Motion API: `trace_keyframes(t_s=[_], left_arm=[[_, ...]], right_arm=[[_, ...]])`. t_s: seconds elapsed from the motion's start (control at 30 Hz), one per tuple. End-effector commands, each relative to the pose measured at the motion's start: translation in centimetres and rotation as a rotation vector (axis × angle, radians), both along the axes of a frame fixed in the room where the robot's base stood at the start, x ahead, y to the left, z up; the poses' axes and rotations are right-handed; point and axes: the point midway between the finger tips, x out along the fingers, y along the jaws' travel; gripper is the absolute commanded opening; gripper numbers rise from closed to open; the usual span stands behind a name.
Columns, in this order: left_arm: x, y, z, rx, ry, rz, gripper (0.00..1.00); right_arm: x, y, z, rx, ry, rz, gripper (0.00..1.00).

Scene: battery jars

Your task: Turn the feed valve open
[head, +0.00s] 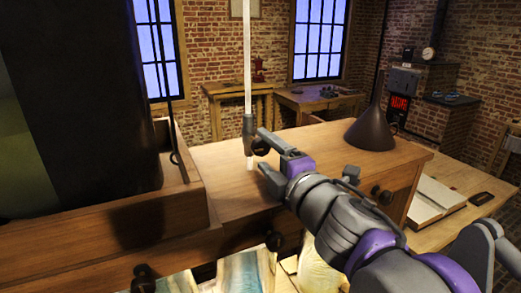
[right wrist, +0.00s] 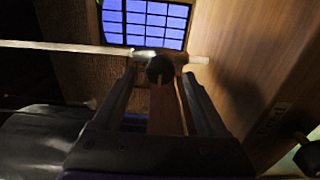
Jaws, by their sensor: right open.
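The feed valve (head: 248,127) is a grey fitting on an upright pale tube (head: 247,55), above the wooden cabinet top. It has a round dark knob (head: 261,147). My right gripper (head: 265,157) reaches in from the right with its fingers apart, close to the knob. In the right wrist view the knob (right wrist: 160,68) shows between the tips of my open right gripper (right wrist: 160,82); I cannot tell whether either finger touches it. The valve body lies just beyond the tips there. My left gripper is not in view.
A large dark vessel (head: 85,90) in a wooden tray (head: 100,228) fills the left. A dark funnel (head: 370,130) stands on the cabinet top (head: 310,145) at right. An open book (head: 435,200) lies lower right. The cabinet top between valve and funnel is clear.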

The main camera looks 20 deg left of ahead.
Motion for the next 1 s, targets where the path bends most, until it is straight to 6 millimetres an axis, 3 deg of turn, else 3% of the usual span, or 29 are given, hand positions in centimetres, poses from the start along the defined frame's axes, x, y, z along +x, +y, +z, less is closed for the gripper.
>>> trace_keyframes(t_s=[0.2,0.4,1.0], left_arm=[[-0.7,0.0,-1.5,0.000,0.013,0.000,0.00],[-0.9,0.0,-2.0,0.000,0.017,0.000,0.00],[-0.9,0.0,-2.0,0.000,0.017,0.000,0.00]], right_arm=[[-3.0,-3.4,-0.4,0.000,0.003,-0.002,0.75],[-4.6,-5.2,-0.2,-0.001,0.001,-0.002,0.75],[-4.4,-6.3,-0.6,0.013,0.022,-0.032,0.75]])
